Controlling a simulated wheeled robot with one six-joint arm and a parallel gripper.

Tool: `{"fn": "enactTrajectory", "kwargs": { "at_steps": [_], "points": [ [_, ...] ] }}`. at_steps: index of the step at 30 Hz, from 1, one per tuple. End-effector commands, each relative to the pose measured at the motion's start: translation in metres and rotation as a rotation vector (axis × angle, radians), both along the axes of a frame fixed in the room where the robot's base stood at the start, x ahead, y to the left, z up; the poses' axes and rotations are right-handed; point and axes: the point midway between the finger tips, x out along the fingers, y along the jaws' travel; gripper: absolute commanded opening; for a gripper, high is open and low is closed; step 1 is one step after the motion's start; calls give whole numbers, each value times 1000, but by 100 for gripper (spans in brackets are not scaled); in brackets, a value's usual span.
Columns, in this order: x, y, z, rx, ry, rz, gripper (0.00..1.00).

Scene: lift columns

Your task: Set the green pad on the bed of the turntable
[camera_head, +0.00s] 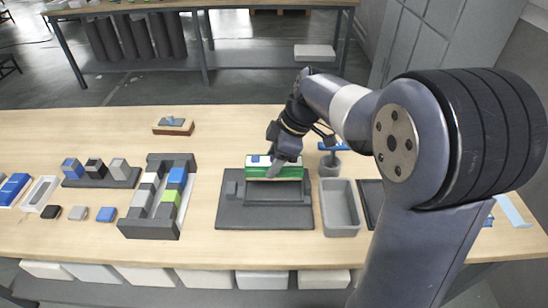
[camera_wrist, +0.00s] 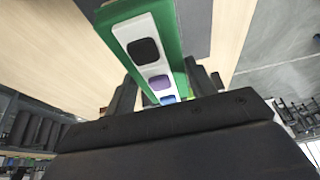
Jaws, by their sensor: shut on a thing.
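My gripper (camera_head: 276,172) is shut on a long green block with a white top strip (camera_head: 291,172), the only green pad-like thing I can make out. In the wrist view the green block (camera_wrist: 172,28) runs away between the fingers, with black, purple and blue squares on its white strip. In the head view it lies crosswise over the back part of a dark grey stepped base (camera_head: 230,214), which may be the turntable. I cannot tell whether the block touches the base.
Left of the base stands a dark rack (camera_head: 150,226) with grey, blue and green blocks. A grey open bin (camera_head: 340,222) is close on the right, with a blue-topped round stand (camera_head: 330,165) behind it. Bare table lies between.

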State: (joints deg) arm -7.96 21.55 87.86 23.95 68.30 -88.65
Motion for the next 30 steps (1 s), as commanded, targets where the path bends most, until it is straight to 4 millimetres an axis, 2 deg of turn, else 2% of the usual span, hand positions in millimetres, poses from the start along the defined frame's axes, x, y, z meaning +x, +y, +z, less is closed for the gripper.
{"fn": "enactTrajectory", "kwargs": {
  "at_steps": [15,30],
  "points": [
    [0,0,-47,1,-1,-1,18],
    [0,0,-52,1,-1,0,18]
  ]
}}
